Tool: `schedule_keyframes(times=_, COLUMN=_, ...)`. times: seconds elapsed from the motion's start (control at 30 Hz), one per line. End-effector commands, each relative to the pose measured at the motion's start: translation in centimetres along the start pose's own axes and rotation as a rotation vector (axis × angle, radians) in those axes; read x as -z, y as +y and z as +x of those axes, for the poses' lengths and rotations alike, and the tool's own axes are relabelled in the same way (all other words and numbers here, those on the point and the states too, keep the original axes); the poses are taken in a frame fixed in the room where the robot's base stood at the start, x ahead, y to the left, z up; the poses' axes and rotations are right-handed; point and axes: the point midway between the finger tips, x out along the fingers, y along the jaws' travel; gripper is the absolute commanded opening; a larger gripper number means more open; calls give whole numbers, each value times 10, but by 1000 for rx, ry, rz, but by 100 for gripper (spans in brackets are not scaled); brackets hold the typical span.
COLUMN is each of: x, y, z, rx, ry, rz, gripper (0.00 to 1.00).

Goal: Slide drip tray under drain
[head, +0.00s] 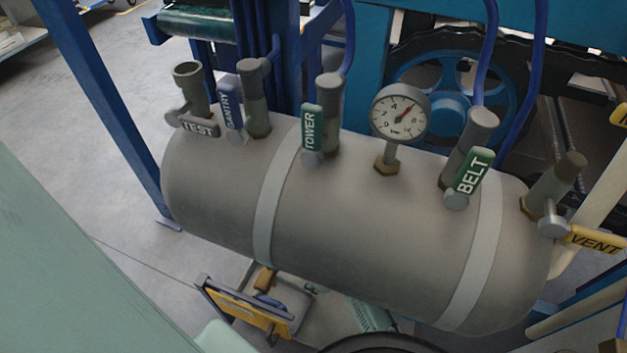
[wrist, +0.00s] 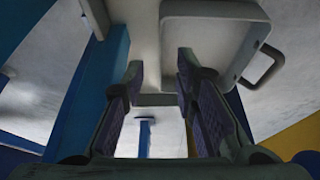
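In the wrist view a shallow, light grey tray-like thing (wrist: 204,48) with a raised rim lies at the upper right; it looks like the drip tray. A dark loop handle (wrist: 266,66) stands out from its right side. My gripper (wrist: 160,62) is open, with its two padded fingers apart and nothing visibly held between them. The tray's near corner is just beyond the right finger; I cannot tell whether they touch. In the head view the grey tank (head: 350,215) covers much of the floor under it. The drain and my gripper are not clearly visible there.
Labelled valves, such as TEST (head: 200,127) and VENT (head: 594,243), and a pressure gauge (head: 401,114) stick up from the tank. A yellow panel with blue edges (head: 245,312) stands below the tank. A blue post (head: 105,110) is at left; open floor (head: 55,135) lies beyond.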

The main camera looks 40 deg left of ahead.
Motion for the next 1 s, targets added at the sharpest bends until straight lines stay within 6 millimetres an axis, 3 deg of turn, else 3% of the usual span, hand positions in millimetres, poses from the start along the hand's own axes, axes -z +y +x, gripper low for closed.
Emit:
schedule_keyframes(times=0.5, x=0, y=-2, z=86, rx=4, ry=-2, rz=-2, gripper=27)
schedule_keyframes(times=0.7, x=0, y=-1, z=100, rx=2, ry=-1, rz=-1, gripper=27)
schedule_keyframes(times=1.0, x=0, y=-1, z=101, rx=1, ry=-1, rz=-1, gripper=27)
